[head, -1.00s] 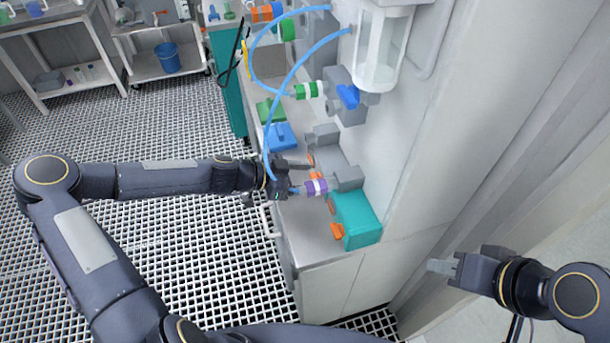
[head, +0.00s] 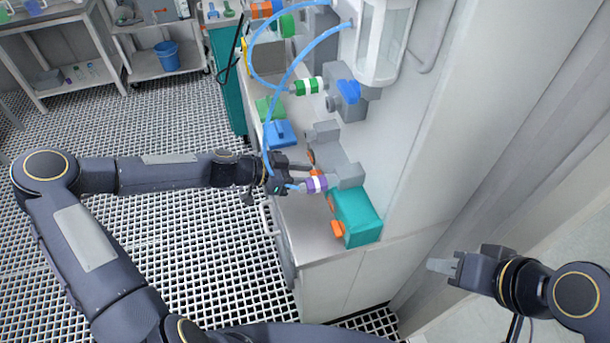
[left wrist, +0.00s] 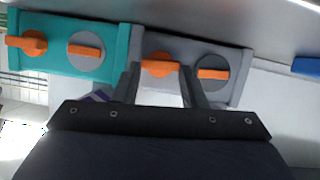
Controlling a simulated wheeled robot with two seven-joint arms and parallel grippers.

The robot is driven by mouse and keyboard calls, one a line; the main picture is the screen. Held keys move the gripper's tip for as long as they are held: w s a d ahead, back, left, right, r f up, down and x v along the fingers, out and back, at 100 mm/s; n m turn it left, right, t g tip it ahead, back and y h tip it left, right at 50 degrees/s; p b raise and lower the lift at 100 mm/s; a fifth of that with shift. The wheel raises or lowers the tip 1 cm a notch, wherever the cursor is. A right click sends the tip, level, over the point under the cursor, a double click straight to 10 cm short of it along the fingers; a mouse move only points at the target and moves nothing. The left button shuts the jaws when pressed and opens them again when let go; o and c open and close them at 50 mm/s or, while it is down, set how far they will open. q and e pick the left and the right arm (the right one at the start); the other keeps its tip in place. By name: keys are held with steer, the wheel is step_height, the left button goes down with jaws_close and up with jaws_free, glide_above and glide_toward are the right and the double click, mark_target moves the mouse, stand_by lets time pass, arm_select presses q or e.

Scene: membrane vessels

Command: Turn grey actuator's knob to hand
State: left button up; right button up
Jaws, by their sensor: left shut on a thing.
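The grey actuator (head: 338,160) sits on the bench against the wall, beside the teal actuator (head: 358,217). In the left wrist view the grey actuator (left wrist: 241,61) shows two orange knobs. My left gripper (head: 300,177) reaches in from the left. In its wrist view the two fingers (left wrist: 160,72) stand on either side of the left orange knob (left wrist: 159,64) and are shut on it; their exact contact is hard to see. The right orange knob (left wrist: 213,74) lies horizontal on a grey disc, outside the fingers. My right gripper (head: 445,266) is empty at the lower right, its opening unclear.
A purple-and-white coupling (head: 317,184) with a blue hose (head: 268,135) is close to my left fingers. The teal actuator has two orange knobs. A blue box (head: 281,134) and a green box (head: 269,108) lie farther back. The clear vessel (head: 386,42) hangs above.

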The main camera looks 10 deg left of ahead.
arm_select(q)
steer(key=n+b, duration=0.1)
steer(key=n+g+b, duration=0.1)
steer(key=shift+w+a+f+h+b, duration=0.1)
steer(key=shift+w+f+h+b, duration=0.1)
steer(key=shift+w+h+b, duration=0.15)
steer(key=shift+n+g+h+b, duration=0.25)
steer(key=shift+n+g+b, duration=0.45)
steer(key=shift+n, duration=0.3)
steer(key=shift+r, duration=0.1)
steer(key=o, duration=1)
steer(key=shift+a, duration=0.15)
steer(key=v, duration=0.7)
steer(key=shift+a+b, duration=0.3)
